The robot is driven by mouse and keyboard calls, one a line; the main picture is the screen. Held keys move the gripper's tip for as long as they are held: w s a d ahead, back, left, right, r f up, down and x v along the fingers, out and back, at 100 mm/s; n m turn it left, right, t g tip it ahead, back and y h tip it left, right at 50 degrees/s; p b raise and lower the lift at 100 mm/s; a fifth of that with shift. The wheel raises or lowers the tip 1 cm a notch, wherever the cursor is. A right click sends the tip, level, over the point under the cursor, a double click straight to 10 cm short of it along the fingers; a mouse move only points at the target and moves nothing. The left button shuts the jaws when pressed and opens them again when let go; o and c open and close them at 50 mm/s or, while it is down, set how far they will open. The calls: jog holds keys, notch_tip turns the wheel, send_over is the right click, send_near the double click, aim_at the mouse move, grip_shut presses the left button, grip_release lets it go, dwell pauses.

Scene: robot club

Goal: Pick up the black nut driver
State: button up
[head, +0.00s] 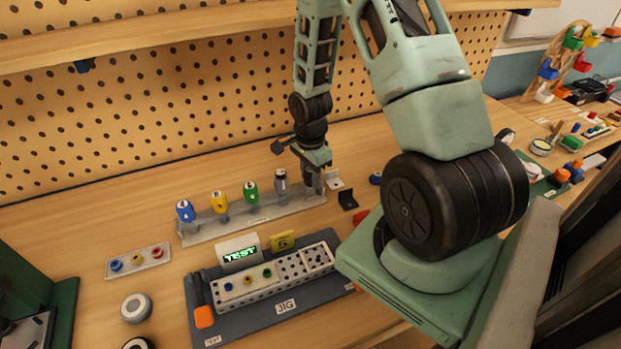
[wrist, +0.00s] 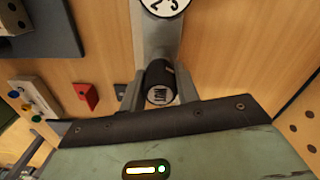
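The grey driver (head: 281,183) stands just left of my gripper in the rack.
Green (head: 251,192), yellow (head: 220,202) and blue (head: 185,211) drivers stand further left in the rack. A test jig (head: 285,307) lies in front. Small red and black brackets (head: 347,200) lie right of the rack. A pegboard (head: 180,120) rises behind.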

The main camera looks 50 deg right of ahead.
jog(key=shift+r, duration=0.1)
jog(key=shift+r+b, duration=0.8)
jog(key=shift+r, duration=4.15)
jog(key=o, duration=0.4)
jog(key=c, duration=0.3)
jog(key=shift+r+p, duration=1.6)
jog(key=shift+r, duration=0.15)
